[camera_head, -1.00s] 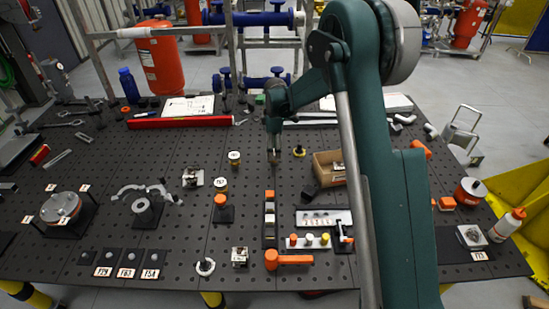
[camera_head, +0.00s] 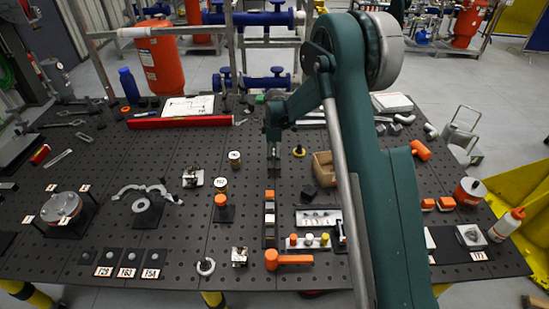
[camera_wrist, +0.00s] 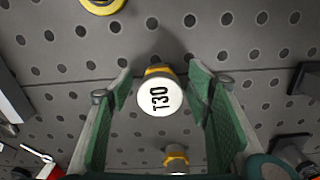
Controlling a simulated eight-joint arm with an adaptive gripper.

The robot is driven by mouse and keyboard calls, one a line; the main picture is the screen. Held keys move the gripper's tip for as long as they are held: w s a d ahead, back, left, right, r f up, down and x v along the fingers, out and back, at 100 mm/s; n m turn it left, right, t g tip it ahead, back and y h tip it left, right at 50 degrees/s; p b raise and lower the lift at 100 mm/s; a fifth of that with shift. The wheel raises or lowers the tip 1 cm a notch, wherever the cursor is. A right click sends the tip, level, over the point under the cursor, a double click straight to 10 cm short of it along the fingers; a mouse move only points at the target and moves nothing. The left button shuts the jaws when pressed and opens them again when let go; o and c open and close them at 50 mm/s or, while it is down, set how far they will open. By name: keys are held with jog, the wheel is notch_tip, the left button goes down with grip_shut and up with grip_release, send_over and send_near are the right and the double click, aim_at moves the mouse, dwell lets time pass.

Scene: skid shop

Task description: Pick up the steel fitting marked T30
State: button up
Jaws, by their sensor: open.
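The steel fitting marked T30 (camera_wrist: 159,97) shows in the wrist view, with a white round top, black lettering and a yellow band below the top. It stands between the two spread green fingers of my gripper (camera_wrist: 160,115), with gaps on both sides. My gripper is open and empty. In the head view my gripper (camera_head: 274,166) points down over the middle of the pegboard table. I cannot pick out the T30 fitting for certain there, and my gripper may hide it.
Another yellow-banded fitting (camera_wrist: 175,160) stands near the wrist view's lower edge. A yellow ring (camera_head: 299,151) and a cardboard box (camera_head: 323,170) lie right of my gripper. Two marked cylinders, one nearer (camera_head: 220,184) and one farther (camera_head: 234,158), stand to its left.

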jog(key=c, duration=1.1)
jog(key=shift+r, duration=0.15)
jog(key=shift+r, duration=4.9)
